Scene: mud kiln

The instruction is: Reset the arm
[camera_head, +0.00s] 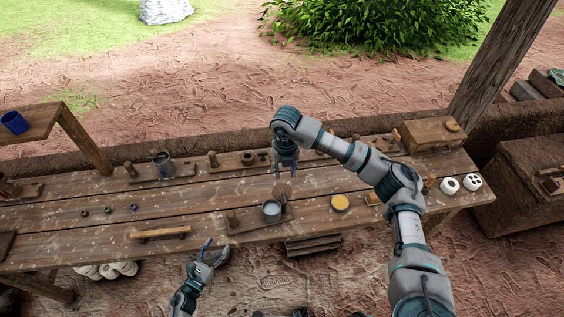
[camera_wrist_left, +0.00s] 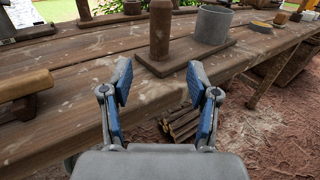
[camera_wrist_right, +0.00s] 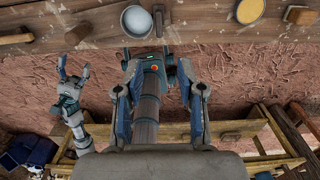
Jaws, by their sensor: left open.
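My left gripper (camera_head: 209,252) is just off the near edge of the wooden table (camera_head: 75,217). In the left wrist view its two blue-padded fingers (camera_wrist_left: 162,92) stand apart with nothing between them. My right gripper (camera_head: 286,170) points down above the middle of the table, behind a grey metal cup (camera_head: 272,209). In the right wrist view its fingers (camera_wrist_right: 160,100) are also spread and hold nothing. My right arm reaches in from the lower right across the table.
The cup stands on a wooden board beside a wooden peg. A yellow dish (camera_head: 340,202) is to its right and a wooden bar (camera_head: 160,233) to its left. Boards with pegs line the back.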

